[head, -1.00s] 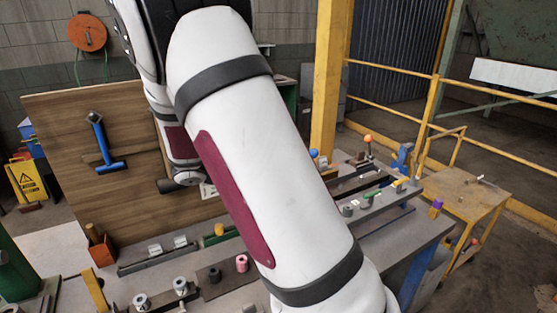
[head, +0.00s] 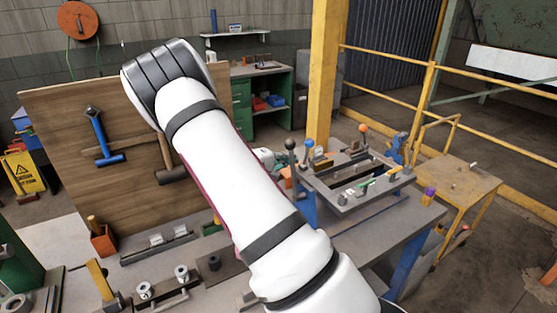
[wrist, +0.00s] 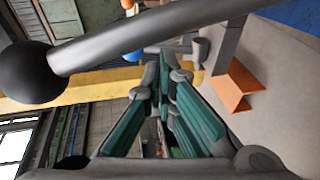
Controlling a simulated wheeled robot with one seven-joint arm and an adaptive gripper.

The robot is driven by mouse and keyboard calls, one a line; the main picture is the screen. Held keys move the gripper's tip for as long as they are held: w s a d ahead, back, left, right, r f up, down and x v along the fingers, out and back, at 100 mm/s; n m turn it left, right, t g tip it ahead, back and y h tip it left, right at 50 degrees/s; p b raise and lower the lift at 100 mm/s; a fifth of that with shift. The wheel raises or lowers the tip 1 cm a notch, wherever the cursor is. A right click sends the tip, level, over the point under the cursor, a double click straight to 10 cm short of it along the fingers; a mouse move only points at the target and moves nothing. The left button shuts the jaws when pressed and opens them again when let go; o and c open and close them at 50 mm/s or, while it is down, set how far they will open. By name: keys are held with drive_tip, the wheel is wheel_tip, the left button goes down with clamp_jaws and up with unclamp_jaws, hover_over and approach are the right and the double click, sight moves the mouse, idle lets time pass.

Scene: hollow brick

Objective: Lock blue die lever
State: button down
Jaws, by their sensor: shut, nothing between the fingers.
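The blue lever knob (head: 308,143) stands upright at the left side of the die frame (head: 350,178) in the head view. In the wrist view the blue knob (wrist: 133,57) shows small, just left of my fingertips, partly behind a grey lever bar. My gripper (wrist: 166,68) is shut and empty, pointing toward the bench fixture. The gap between it and the blue knob cannot be told exactly. In the head view my arm hides most of the gripper.
A dark-knobbed lever (wrist: 150,40) crosses close in front of my wrist camera; a dark knob (head: 290,144) also shows beside the blue one. An orange knob (head: 363,128) stands farther right. An orange angled bracket (wrist: 236,88) lies on the bench. Yellow railing (head: 430,70) stands behind.

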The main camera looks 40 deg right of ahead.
sight(308, 152)
drive_tip(key=shift+p+x, duration=0.3)
drive_tip(key=shift+x, duration=2.25)
drive_tip(key=shift+s+d+r+y+p, duration=0.1)
drive_tip(key=shift+s+d+y+p, duration=0.1)
drive_tip(key=shift+d+p, duration=0.2)
drive_tip(key=shift+s+d+r+y+p, duration=0.1)
drive_tip(key=shift+d+y+p, duration=0.1)
drive_tip(key=shift+d+p, duration=0.15)
drive_tip(key=shift+w+d, duration=0.1)
drive_tip(key=shift+d, duration=0.15)
drive_tip(key=v, duration=0.8)
drive_tip(key=shift+a+f, duration=0.2)
drive_tip(key=shift+a, duration=0.2)
drive_tip(key=shift+w, duration=0.2)
